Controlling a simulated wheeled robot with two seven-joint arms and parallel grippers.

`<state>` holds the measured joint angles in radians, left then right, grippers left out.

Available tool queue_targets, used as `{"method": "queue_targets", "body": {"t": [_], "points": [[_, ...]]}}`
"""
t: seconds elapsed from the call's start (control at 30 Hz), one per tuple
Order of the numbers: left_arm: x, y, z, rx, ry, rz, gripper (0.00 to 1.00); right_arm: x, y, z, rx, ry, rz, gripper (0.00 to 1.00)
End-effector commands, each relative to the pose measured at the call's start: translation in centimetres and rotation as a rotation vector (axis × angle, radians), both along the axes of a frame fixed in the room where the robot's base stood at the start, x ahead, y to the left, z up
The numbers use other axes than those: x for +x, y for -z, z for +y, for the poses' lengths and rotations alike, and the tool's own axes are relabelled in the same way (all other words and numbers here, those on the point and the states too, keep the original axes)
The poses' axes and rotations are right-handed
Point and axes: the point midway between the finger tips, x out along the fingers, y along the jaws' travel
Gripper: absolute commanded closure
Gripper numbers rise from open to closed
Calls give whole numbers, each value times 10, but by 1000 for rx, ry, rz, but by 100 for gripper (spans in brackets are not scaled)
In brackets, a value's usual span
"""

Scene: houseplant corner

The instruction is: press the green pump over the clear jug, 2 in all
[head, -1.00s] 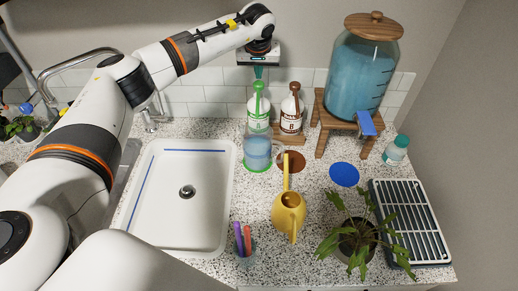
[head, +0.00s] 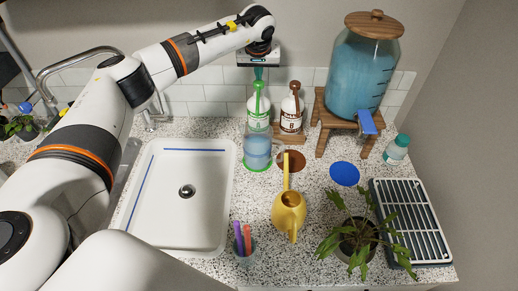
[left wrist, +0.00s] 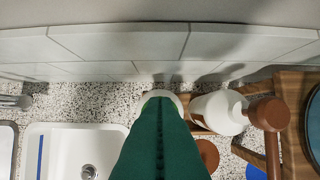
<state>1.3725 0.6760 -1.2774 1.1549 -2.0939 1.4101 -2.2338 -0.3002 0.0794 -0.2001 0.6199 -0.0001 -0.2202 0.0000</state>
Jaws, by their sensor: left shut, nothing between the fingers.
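The green pump (head: 258,87) tops a white bottle with a green label (head: 258,115) at the back of the counter. The clear jug (head: 257,148), with bluish liquid in it, stands just in front of that bottle on a green disc (head: 257,168). My left gripper (head: 258,75) points down, shut and empty, with its teal fingertips right above the pump head. I cannot tell whether they touch it. In the left wrist view the shut fingers (left wrist: 160,110) hide the pump and most of its bottle. My right gripper is not in view.
A brown-pump bottle (head: 291,112) stands close right of the green one. A blue dispenser (head: 360,75) on a wooden stand is further right. A yellow watering can (head: 289,210), a plant (head: 358,240) and a cup of markers (head: 244,246) stand in front. The sink (head: 180,205) is left.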

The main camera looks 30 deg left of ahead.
Motion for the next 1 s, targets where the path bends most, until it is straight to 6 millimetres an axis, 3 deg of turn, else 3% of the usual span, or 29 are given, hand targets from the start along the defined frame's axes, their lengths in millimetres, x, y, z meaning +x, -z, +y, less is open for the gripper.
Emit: {"method": "queue_targets", "body": {"t": [0.6, 1.0], "points": [[-1, 25, 0, 0, -1, 4, 100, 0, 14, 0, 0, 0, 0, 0], [-2, 19, 0, 1, 0, 9, 100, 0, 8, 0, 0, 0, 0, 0]]}}
